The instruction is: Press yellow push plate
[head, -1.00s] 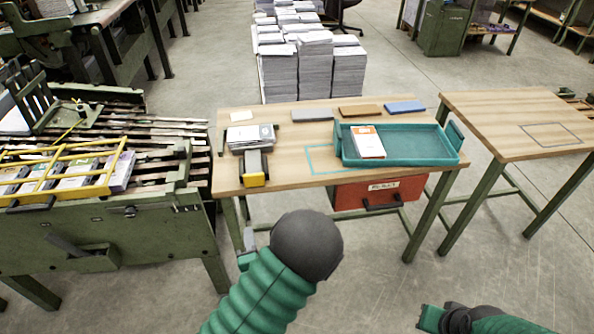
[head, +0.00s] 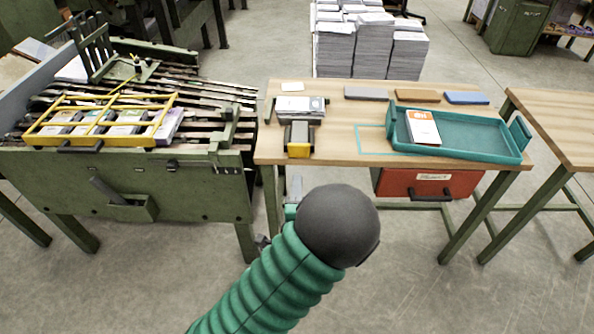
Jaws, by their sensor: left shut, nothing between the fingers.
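A small dark device with a yellow front plate (head: 299,152) stands at the front left of the wooden table (head: 340,170). The yellow plate faces me at the table's front edge. A stack of printed sheets (head: 299,104) lies right behind the device. My left arm, with a green ribbed sleeve and a dark round joint, reaches up from the bottom. Only a small grey part of my left gripper (head: 295,188) shows past the arm, below the table edge and apart from the yellow plate. It is shut and holds nothing. My right gripper is out of view.
A teal tray (head: 476,142) with a white and orange booklet (head: 423,127) sits at the table's right. A red drawer (head: 430,184) hangs under the table. A green machine with a yellow rack (head: 104,98) stands at the left. Floor in front is clear.

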